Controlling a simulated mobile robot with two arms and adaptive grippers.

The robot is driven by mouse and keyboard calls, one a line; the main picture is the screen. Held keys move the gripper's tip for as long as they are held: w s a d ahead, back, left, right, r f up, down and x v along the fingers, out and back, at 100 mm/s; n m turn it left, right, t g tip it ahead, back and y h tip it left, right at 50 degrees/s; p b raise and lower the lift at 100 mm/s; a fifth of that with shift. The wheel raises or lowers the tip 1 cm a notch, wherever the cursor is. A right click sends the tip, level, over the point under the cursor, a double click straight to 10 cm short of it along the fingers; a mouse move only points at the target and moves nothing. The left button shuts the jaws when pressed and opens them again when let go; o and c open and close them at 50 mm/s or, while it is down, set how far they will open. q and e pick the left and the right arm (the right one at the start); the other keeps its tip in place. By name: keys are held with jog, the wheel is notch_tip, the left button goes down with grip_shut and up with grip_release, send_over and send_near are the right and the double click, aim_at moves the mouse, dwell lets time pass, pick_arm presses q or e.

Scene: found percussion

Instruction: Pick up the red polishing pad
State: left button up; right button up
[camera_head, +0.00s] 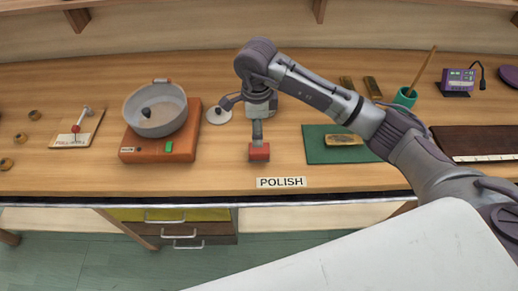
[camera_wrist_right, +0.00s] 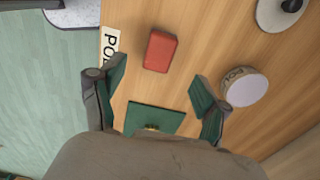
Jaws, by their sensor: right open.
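The red polishing pad (camera_head: 259,153) is a small red block lying on the wooden bench, just behind the POLISH label (camera_head: 281,183). In the right wrist view the pad (camera_wrist_right: 160,50) lies flat and bare, ahead of the space between my fingers. My right gripper (camera_head: 258,133) reaches in over the bench and points down, by the pad in the head view. In the wrist view its green-lined fingers (camera_wrist_right: 159,80) are spread apart with nothing between them; I see no contact with the pad. My left gripper is in neither view.
A round tin with a pale lid (camera_wrist_right: 245,87) stands beside one finger. A pale disc with a dark knob (camera_head: 218,116) is left of the gripper. A green mat (camera_head: 316,153) bears a brass block (camera_head: 344,140). An orange base (camera_head: 160,150) with a grey bowl stands left.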

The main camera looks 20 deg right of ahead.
aim_at(259, 149)
notch_tip(259, 149, down, 4)
jog(key=shift+r+p, duration=0.15)
jog(key=shift+p, duration=0.2)
jog(key=shift+f+p, duration=0.4)
jog(key=shift+f, duration=0.05)
jog(key=f, duration=0.1)
jog(key=f+p, duration=0.2)
jog(key=shift+d+f, duration=0.25)
jog(key=shift+f, duration=0.55)
jog(key=shift+c, duration=0.2)
jog(key=c, duration=1.2)
jog(key=shift+r, duration=0.1)
